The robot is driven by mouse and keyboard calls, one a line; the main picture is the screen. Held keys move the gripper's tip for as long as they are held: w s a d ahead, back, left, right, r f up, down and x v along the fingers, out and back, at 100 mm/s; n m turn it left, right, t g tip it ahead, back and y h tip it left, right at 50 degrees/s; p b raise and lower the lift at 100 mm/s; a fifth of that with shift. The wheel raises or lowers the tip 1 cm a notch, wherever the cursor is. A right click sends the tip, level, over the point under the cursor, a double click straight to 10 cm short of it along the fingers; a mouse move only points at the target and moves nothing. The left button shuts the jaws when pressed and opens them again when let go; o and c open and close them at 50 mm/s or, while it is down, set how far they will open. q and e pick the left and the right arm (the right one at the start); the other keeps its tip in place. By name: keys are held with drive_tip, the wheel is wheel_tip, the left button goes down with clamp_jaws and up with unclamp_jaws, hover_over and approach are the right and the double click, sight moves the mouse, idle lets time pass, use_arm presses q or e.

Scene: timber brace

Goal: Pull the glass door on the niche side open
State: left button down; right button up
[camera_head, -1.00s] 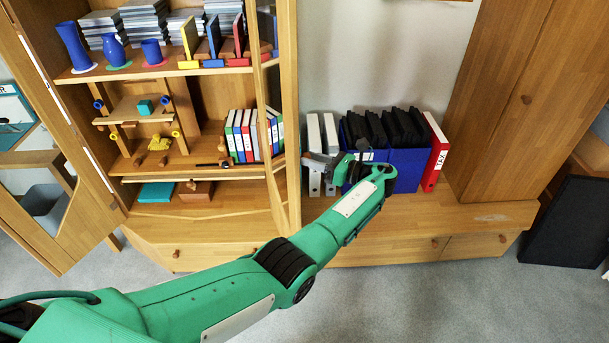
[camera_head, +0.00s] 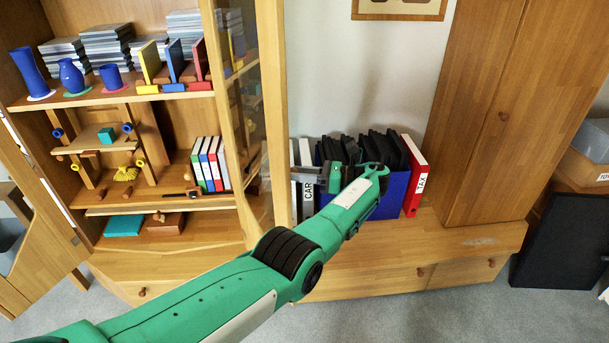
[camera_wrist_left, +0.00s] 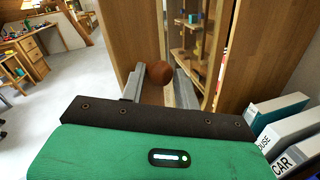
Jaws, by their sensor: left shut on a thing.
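The glass door (camera_head: 248,60) stands open at the right side of the shelf cabinet, seen at a steep angle, with glass between wooden strips. Its round brown knob (camera_wrist_left: 160,73) shows in the left wrist view, between my fingers and in front of the door's wooden frame. My left gripper (camera_head: 290,177) reaches the door from its right side and is shut on the knob. In the left wrist view, glass with shelves behind it shows right of the knob. In the head view, the knob and fingertips are mostly hidden by the wood. My right gripper is not in view.
The niche right of the door holds binders (camera_head: 307,180), a blue box (camera_head: 390,197) of dark files and a red binder (camera_head: 414,175), close to my left gripper. A tall wooden cupboard (camera_head: 475,120) stands further right. Another door (camera_head: 30,225) stands open at left.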

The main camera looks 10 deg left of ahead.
use_arm(q)
drive_tip(key=shift+w+a+r, duration=0.3)
drive_tip(key=shift+a+r, duration=0.15)
drive_tip(key=shift+a, duration=0.15)
drive_tip(key=c, duration=1.2)
unclamp_jaws()
drive_tip(key=shift+a, duration=0.1)
drive_tip(key=shift+o, duration=0.7)
drive_tip(key=shift+a+f, duration=0.2)
drive_tip(key=shift+a, duration=0.15)
drive_tip(key=shift+d, duration=0.15)
drive_tip(key=shift+s+f, duration=0.1)
drive_tip(key=shift+f, duration=0.1)
